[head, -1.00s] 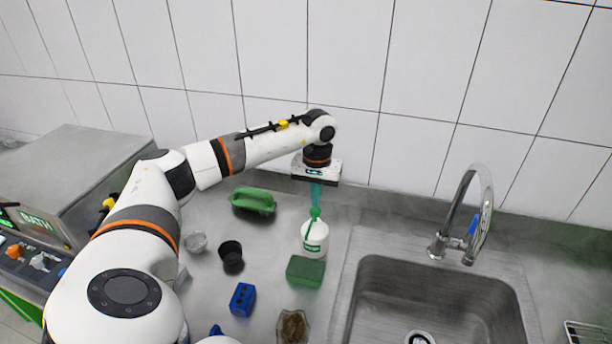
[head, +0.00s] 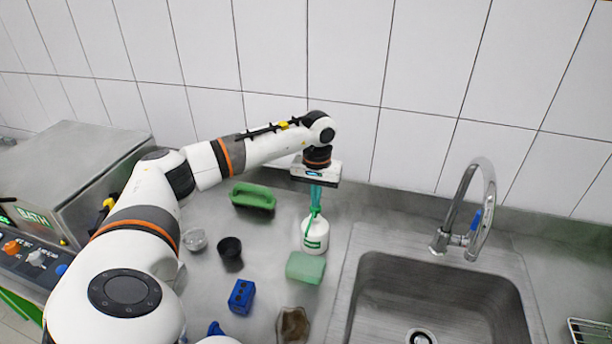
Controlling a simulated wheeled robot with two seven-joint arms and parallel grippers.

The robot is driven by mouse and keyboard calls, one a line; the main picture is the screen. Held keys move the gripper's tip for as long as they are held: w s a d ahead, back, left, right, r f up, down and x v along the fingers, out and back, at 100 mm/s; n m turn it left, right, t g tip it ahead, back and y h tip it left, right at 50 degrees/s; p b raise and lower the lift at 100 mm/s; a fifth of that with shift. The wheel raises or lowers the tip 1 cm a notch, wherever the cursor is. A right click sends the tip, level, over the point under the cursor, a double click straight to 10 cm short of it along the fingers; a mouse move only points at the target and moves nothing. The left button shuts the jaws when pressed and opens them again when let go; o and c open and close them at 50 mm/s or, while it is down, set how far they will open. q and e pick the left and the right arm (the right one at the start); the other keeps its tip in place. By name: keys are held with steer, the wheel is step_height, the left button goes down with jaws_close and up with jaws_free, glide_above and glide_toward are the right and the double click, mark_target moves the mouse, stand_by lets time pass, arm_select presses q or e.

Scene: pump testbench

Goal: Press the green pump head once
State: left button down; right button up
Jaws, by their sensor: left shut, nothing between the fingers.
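A white pump bottle (head: 315,236) with a green label and a green pump head (head: 314,211) stands upright on the steel counter, left of the sink. My left gripper (head: 315,204) points straight down over it, its teal fingers shut with nothing between them. The fingertips are at the pump head and overlap it in this view, so I cannot tell for sure whether they touch or press it. My right gripper is not in view.
A green sponge (head: 305,267) lies just in front of the bottle. A green-handled brush (head: 252,197), a black cup (head: 230,248), a clear glass (head: 195,240) and a blue block (head: 242,297) stand to the left. The sink (head: 440,300) and faucet (head: 470,215) are to the right.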

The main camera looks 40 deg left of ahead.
arm_select(q)
steer(key=shift+f+b, duration=0.45)
steer(key=shift+f, duration=0.3)
steer(key=shift+s, duration=0.1)
steer(key=shift+r, duration=0.2)
steer(key=shift+r+p, duration=0.7)
steer(key=shift+r, duration=0.05)
steer(key=shift+r+p, duration=0.35)
steer(key=shift+r, duration=0.3)
step_height(320, 180, up, 6)
steer(key=p, duration=0.3)
steer(key=shift+p, duration=0.35)
